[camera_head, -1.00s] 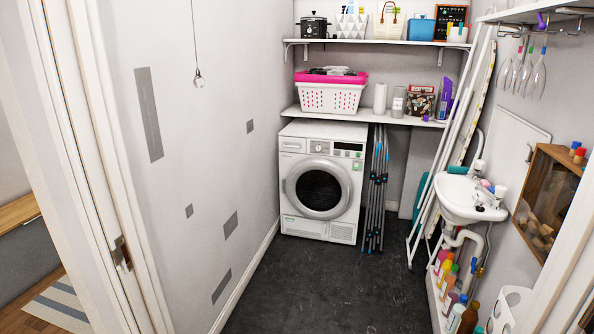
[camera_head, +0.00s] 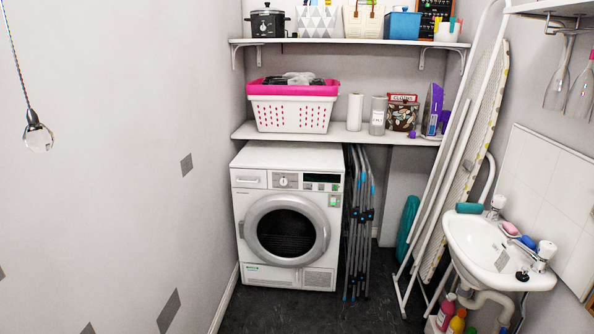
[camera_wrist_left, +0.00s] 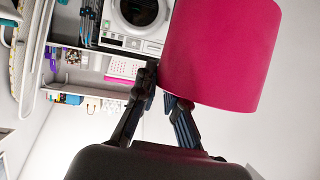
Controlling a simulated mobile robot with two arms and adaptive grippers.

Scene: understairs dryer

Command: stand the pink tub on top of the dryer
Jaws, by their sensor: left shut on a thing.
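The pink tub (camera_wrist_left: 225,50) fills the upper right of the left wrist view. My left gripper (camera_wrist_left: 165,90) is shut on its rim or wall; the exact grip point is partly hidden behind the fingers. The white dryer (camera_head: 286,215) stands on the floor ahead, under the lower shelf. Its top (camera_head: 290,156) is bare where it shows. The dryer also shows, upside down, in the left wrist view (camera_wrist_left: 120,42), beyond the tub. Neither gripper shows in the head view, and my right gripper is in neither view.
The lower shelf (camera_head: 335,134) hangs above the dryer, carrying a white basket (camera_head: 292,112) with a pink rim. A folded airer (camera_head: 358,225) stands right of the dryer. White poles (camera_head: 445,150) and a sink (camera_head: 490,250) are at the right. Dark floor (camera_head: 275,312) lies in front.

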